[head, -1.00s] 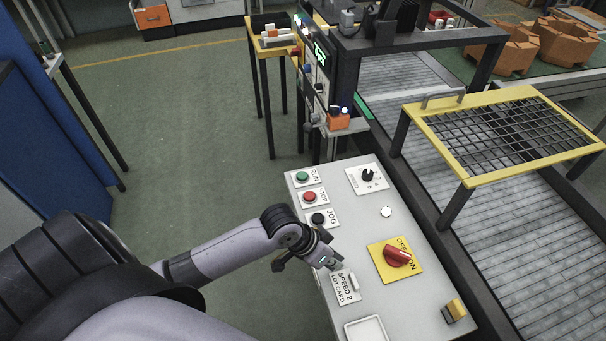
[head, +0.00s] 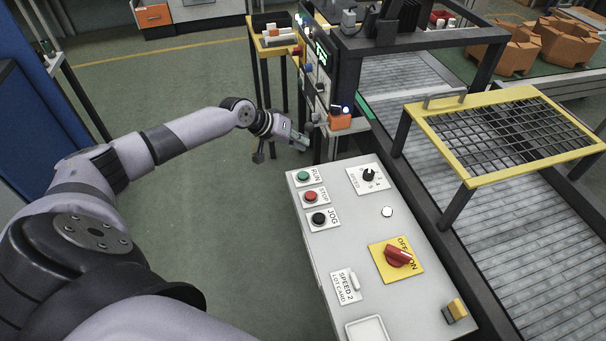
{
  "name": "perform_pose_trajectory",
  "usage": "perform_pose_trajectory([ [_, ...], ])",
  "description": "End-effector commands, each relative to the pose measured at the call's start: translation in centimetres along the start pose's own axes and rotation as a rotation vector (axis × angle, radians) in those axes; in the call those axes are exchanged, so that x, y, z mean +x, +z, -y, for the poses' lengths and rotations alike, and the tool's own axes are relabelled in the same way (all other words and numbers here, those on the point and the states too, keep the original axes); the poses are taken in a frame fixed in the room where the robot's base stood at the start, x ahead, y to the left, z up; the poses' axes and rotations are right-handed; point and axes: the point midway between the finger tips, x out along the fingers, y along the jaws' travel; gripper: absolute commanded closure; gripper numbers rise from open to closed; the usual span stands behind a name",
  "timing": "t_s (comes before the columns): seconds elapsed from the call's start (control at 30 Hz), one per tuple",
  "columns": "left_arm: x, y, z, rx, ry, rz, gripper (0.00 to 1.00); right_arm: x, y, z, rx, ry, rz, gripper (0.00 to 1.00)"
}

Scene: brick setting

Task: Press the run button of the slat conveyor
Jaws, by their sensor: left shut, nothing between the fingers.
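The control panel (head: 345,232) of the slat conveyor is a light grey sloped box right of my left arm. The green run button (head: 303,176) sits at its top left, labelled RUN. Below it are the red stop button (head: 311,196) and the black jog button (head: 319,218). My left gripper (head: 303,143) is shut and empty, up and beyond the panel's far left corner, apart from the run button. The slat conveyor (head: 490,230) runs along the panel's right side. My right gripper is not in view.
The panel also carries a speed knob (head: 368,175), a red OFF/ON switch (head: 398,255) and a "SPEED 2" card (head: 346,287). A dark post with devices (head: 320,70) and a yellow stand (head: 272,48) stand beyond the gripper. A yellow-framed mesh guard (head: 424,122) spans the conveyor.

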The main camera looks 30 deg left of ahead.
Motion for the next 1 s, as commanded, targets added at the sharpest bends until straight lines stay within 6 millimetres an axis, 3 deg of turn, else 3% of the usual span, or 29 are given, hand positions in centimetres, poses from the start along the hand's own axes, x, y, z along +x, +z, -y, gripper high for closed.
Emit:
perform_pose_trajectory([
  [0.47, 0.5, 0.4, 0.3, 0.001, 0.001, 0.001, 1.00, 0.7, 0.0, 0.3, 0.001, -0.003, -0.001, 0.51],
  [1.0, 5.3, 3.9, 3.8, 0.001, 0.001, 0.002, 1.00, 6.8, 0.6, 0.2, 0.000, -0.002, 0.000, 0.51],
])
